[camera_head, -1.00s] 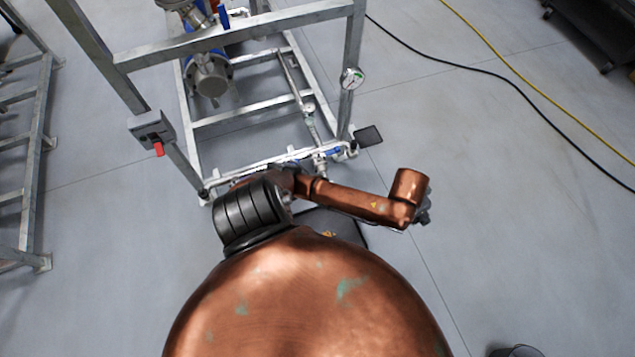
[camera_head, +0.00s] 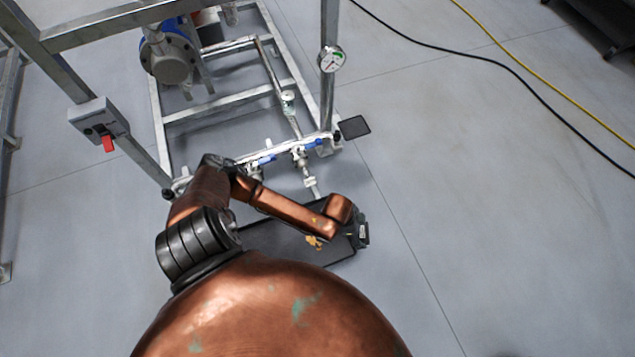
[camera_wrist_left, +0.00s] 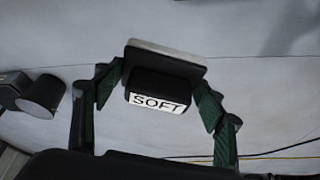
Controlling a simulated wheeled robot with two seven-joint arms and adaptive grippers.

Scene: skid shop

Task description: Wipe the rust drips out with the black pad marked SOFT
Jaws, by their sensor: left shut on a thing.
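The black pad marked SOFT (camera_wrist_left: 160,88) is between the green-lined fingers of my left gripper (camera_wrist_left: 163,95) in the left wrist view. Its label faces the camera, and a pale layer lies along its far side. In the head view, my left gripper (camera_head: 359,233) is at the right end of a black tray (camera_head: 275,243), partly hidden by my copper wrist. Whether the pad touches the tray cannot be told. Orange-brown rust drips (camera_head: 313,242) show on the tray floor just left of the gripper. My right gripper is out of view.
A metal skid frame (camera_head: 205,112) with blue-handled valves (camera_head: 313,144), a gauge (camera_head: 331,59) and a red-switched box (camera_head: 101,122) stands just beyond the tray. A small dark plate (camera_head: 354,127) is beside it.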

